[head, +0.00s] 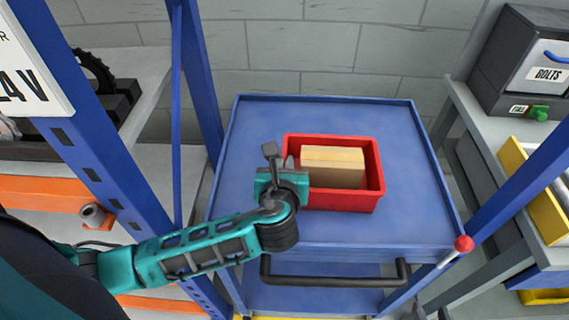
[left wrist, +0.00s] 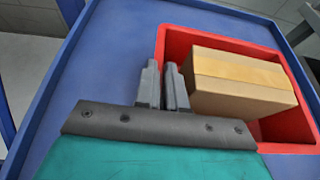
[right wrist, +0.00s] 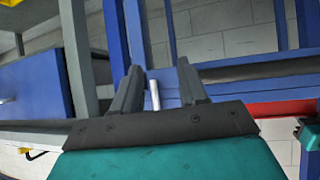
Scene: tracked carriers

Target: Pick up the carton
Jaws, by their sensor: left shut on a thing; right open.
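The carton (head: 333,168) is a light brown box with a paler tape band across its top. It sits inside a red bin (head: 343,202) on a blue cart, and also shows in the left wrist view (left wrist: 240,95). My left gripper (head: 279,158) is at the bin's left wall, beside the carton. In the left wrist view its fingers (left wrist: 164,75) are close together, shut on the bin's left wall; the carton is just right of them. My right gripper (right wrist: 160,85) is open in the right wrist view, with nothing clearly held between its fingers.
The blue cart top (head: 415,200) is bare around the bin, with a raised rim and a dark handle (head: 330,282) in front. Blue rack posts (head: 200,80) stand at the left. A shelf with a dark bolts box (head: 520,65) and a yellow bin (head: 540,190) is at the right.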

